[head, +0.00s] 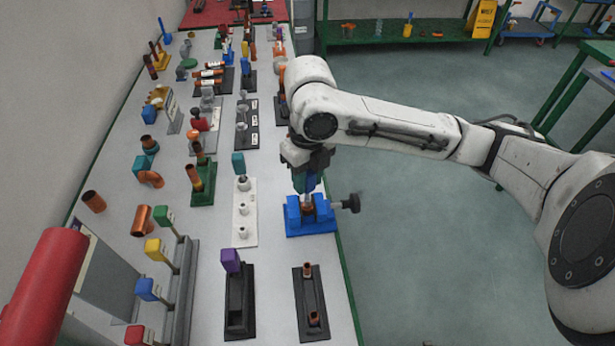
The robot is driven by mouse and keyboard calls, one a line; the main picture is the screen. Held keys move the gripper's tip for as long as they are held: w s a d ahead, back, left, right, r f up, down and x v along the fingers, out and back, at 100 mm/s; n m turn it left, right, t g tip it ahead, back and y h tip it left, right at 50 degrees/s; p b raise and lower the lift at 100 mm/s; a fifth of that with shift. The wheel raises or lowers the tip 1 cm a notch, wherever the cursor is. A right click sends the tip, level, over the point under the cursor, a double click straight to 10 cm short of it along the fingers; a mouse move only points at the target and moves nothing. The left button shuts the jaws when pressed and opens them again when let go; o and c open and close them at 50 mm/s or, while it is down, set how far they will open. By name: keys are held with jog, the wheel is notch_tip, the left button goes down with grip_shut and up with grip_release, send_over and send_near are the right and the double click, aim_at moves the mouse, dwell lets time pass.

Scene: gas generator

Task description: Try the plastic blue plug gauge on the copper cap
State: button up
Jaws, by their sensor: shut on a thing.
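My gripper (307,184) points down over the blue clamp block (322,222) at the table's right edge. The copper cap (306,207) is in the clamp block, directly under the gauge. The gauge's lower end meets the cap in the picture; I cannot tell whether it is inside the cap or just above it.
A black tray with copper pieces (301,318) and a purple-handled gauge (230,260) stand in front. A white holder with a teal-handled piece (239,164) is left of the clamp. A rack of coloured-handled gauges (158,250) stands front left. Floor is clear right of the table.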

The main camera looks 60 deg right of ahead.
jog(key=shift+r+p, duration=0.3)
jog(key=shift+r, duration=0.35)
jog(key=shift+r+p, duration=1.45)
jog(key=shift+r, duration=0.55)
